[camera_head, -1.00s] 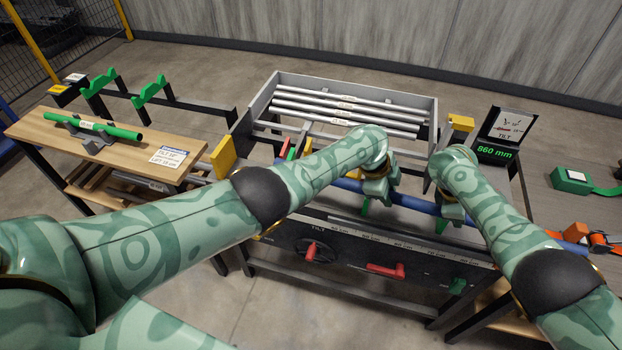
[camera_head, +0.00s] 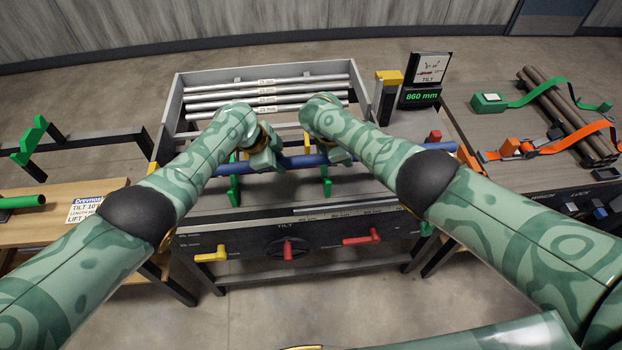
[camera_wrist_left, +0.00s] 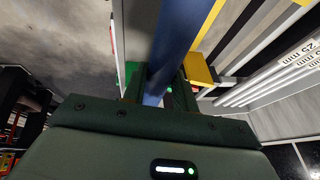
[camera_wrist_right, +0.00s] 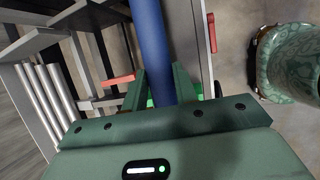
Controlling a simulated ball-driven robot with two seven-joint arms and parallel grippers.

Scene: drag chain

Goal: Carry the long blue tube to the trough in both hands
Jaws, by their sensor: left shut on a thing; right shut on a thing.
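The long blue tube (camera_head: 305,160) lies across the front of the central bench, nearly level in the head view. My left gripper (camera_head: 266,160) is shut on it left of its middle; the tube also runs between the jaws in the left wrist view (camera_wrist_left: 180,35). My right gripper (camera_head: 340,155) is shut on it further right, and the right wrist view shows the tube (camera_wrist_right: 150,35) between those jaws too. Green supports (camera_head: 234,182) stand under the tube; I cannot tell whether it touches them. My forearms hide part of the tube. I cannot tell which part is the trough.
Several silver tubes (camera_head: 265,92) lie in the grey frame (camera_head: 178,105) behind. A display (camera_head: 421,97) reads 860 mm. Brown pipes (camera_head: 568,115) and an orange strap (camera_head: 540,150) lie on the right table. A green tube (camera_head: 22,201) lies at left. Red and yellow levers (camera_head: 211,254) line the bench front.

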